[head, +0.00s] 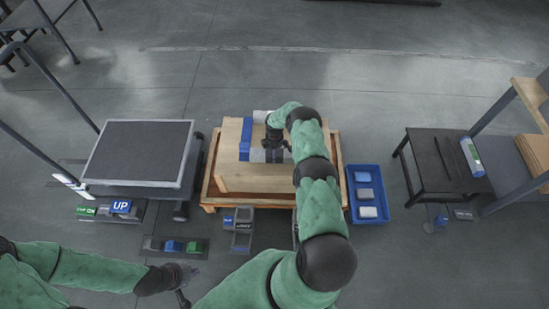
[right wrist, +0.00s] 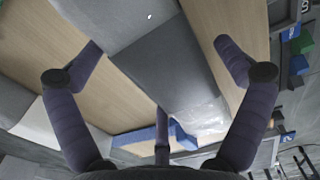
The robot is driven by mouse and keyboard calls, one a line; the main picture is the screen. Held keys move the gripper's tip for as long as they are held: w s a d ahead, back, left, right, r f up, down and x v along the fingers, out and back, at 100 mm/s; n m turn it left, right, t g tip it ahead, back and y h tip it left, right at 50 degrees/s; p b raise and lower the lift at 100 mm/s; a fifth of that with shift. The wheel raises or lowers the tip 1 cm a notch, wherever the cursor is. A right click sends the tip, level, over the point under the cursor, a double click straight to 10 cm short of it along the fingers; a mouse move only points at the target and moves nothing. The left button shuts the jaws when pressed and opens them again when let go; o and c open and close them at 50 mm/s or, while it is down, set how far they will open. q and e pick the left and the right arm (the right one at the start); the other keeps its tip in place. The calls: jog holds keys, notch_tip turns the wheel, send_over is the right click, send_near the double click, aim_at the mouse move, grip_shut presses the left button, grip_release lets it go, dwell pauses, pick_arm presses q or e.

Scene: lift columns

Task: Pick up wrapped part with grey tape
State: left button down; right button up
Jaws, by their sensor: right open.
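A grey-banded wrapped part (head: 257,155) lies on the wooden table (head: 240,185), partly hidden under my right gripper (head: 275,148). In the right wrist view, a wide grey band (right wrist: 175,65) lies between the spread fingers of this gripper (right wrist: 160,78), with clear shiny wrap (right wrist: 205,113) at its lower end. The fingers are open and I see no grip on anything; contact is unclear. A blue-banded piece (head: 245,140) lies just left of the gripper. My left gripper (head: 184,281) is low at the left, away from the table; its jaws are too small to read.
A blue tray (head: 350,205) with several wrapped pieces stands right of the table. A dark-topped lift cart (head: 140,152) stands at the left. A dark side table (head: 445,165) is at the far right. Coloured pedals (head: 175,246) lie on the floor in front.

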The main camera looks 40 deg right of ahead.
jog(key=c, duration=1.2)
jog(key=shift+d+r, duration=0.1)
jog(key=c, duration=0.3)
jog(key=shift+r, duration=0.1)
